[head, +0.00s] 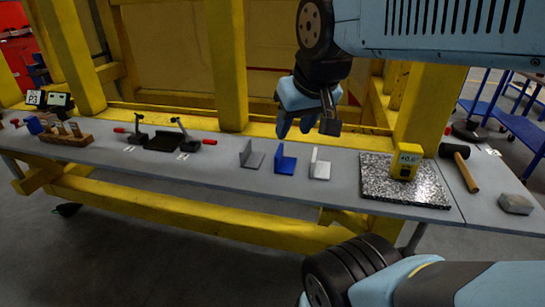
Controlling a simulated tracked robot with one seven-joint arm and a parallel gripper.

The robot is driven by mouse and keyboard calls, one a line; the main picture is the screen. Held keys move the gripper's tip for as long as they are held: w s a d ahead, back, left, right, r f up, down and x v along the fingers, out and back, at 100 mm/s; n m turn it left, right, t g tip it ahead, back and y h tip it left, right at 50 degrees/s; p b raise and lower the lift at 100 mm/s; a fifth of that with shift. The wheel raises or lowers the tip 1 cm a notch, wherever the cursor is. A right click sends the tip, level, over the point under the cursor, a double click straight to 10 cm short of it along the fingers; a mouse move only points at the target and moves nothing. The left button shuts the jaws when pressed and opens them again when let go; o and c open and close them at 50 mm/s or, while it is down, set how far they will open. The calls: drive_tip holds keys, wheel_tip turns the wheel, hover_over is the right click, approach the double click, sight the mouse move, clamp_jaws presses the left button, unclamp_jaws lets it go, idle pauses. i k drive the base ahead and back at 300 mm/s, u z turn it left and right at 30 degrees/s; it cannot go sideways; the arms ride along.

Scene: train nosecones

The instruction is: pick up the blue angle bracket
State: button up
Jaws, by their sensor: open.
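The blue angle bracket (285,163) stands on the grey bench in the head view, between a dark grey angle bracket (252,157) on its left and a light grey angle bracket (319,165) on its right. One leg of the blue bracket lies flat and the other stands upright. My gripper (307,128) is above the bench, over the gap between the blue and light grey brackets. It points down, is open and holds nothing. It appears apart from all three brackets.
A speckled plate (382,186) bears a yellow gauge (405,162) to the right. A hammer (466,170) and a grey stone-like block (515,204) lie beyond it. Red-handled clamps (138,134) stand left. Yellow posts (228,70) rise behind the bench.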

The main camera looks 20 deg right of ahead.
sight(283, 165)
drive_tip(key=z, duration=1.3)
drive_tip(key=i, duration=0.1)
drive_tip(key=u, duration=2.65)
drive_tip(key=k, duration=1.85)
drive_tip(key=z, duration=0.85)
drive_tip(key=i, duration=1)
drive_tip(key=u, duration=0.1)
